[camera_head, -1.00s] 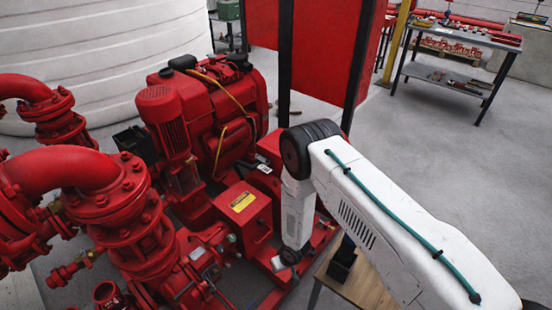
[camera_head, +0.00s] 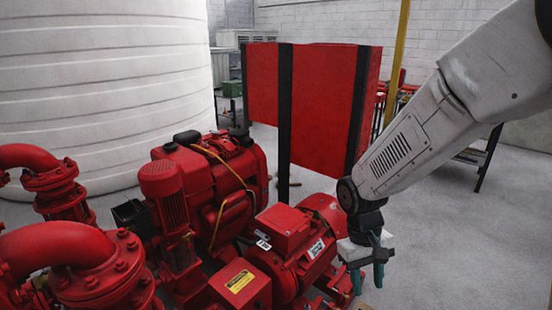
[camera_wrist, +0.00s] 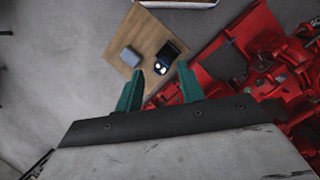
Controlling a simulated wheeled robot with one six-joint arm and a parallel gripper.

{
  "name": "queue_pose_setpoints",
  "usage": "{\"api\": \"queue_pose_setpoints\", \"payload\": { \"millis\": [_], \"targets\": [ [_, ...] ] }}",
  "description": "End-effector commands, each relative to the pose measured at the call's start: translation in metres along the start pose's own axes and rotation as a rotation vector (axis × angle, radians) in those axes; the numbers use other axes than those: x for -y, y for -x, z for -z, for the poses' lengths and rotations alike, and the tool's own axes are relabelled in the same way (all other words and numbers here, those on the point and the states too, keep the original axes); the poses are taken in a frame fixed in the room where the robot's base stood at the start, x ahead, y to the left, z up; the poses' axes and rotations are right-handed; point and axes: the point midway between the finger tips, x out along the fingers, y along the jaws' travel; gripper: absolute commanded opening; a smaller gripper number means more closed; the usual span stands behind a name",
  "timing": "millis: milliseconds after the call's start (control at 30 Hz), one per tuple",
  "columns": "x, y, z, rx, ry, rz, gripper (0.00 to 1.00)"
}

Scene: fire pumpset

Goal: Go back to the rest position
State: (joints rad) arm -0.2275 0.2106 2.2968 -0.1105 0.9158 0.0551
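My gripper (camera_head: 368,280) hangs at the lower right in the head view, fingers pointing down, beside the red pumpset's motor (camera_head: 298,240). In the wrist view its two teal fingers (camera_wrist: 160,78) stand apart with nothing held between them. My white arm comes in from the upper right. Below the gripper in the wrist view is a small wooden table (camera_wrist: 145,38), clear of the fingers.
A grey-blue block (camera_wrist: 130,56) and a dark holder (camera_wrist: 172,50) are on the wooden table. Red pump pipes (camera_head: 60,250) and the engine (camera_head: 215,180) fill the left. A red panel (camera_head: 325,100) and white tank (camera_head: 100,80) stand behind. Grey floor (camera_head: 450,230) at right is free.

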Motion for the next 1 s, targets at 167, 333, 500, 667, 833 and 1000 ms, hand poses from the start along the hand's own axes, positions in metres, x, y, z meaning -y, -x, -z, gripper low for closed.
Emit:
{"api": "queue_pose_setpoints", "payload": {
  "millis": [167,333,500,667,833,1000],
  "targets": [
    [-0.013,0.046,-0.071,0.0,-0.048,0.039,0.39],
    [-0.018,0.074,-0.131,-0.03,-0.094,0.077,0.39],
    [-0.02,0.092,-0.18,-0.113,-0.15,0.106,0.39],
    [-0.024,0.106,-0.208,-0.245,-0.202,0.11,0.39],
    [-0.03,0.121,-0.223,-0.351,-0.24,0.102,0.39],
    [-0.033,0.126,-0.228,-0.385,-0.26,0.099,0.39]
  ]
}}
